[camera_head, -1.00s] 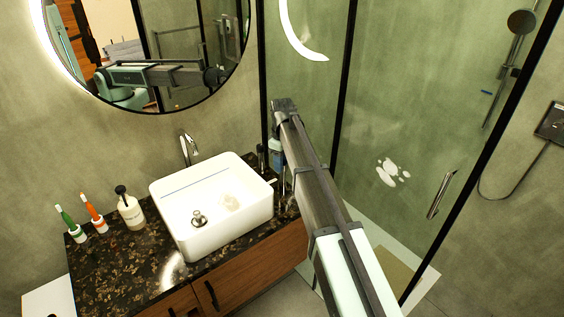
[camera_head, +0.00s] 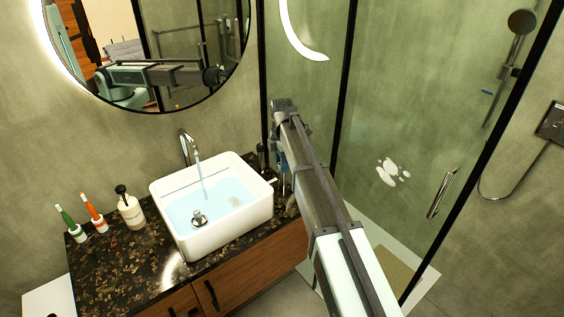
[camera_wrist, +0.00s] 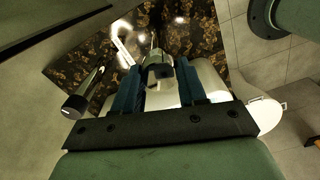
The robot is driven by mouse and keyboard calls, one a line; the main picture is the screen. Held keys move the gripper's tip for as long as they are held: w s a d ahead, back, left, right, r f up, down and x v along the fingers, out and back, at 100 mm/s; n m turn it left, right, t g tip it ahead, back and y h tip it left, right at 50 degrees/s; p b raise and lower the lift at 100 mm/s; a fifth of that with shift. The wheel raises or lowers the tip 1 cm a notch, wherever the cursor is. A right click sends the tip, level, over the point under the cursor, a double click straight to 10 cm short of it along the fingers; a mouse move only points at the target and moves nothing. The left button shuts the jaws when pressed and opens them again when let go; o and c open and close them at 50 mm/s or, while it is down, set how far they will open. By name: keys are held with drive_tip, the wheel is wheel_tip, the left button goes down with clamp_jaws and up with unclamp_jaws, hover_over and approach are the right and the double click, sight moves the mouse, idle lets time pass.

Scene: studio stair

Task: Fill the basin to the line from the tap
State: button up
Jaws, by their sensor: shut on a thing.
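The white basin (camera_head: 218,238) stands on the dark stone counter. Pale blue water (camera_head: 222,208) covers its floor, and a stream falls from the chrome tap (camera_head: 186,147). A thin dark line (camera_head: 182,187) shows on the inner back wall, a little above the water. My gripper (camera_head: 284,184) points down just right of the basin, partly hidden by my arm. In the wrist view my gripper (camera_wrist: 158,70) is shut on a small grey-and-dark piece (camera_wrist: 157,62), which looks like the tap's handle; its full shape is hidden.
A glass shower wall (camera_head: 400,130) stands right of my arm. The front left of the counter (camera_head: 120,272) is clear.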

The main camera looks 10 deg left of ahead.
drive_tip(key=n, duration=0.4)
drive_tip(key=shift+n, duration=0.4)
idle(0.4)
drive_tip(key=o, duration=1.1)
drive_tip(key=shift+c, duration=0.2)
drive_tip(key=shift+r, duration=0.1)
wheel_tip(320, 180, up, 14)
drive_tip(key=shift+f, duration=0.2)
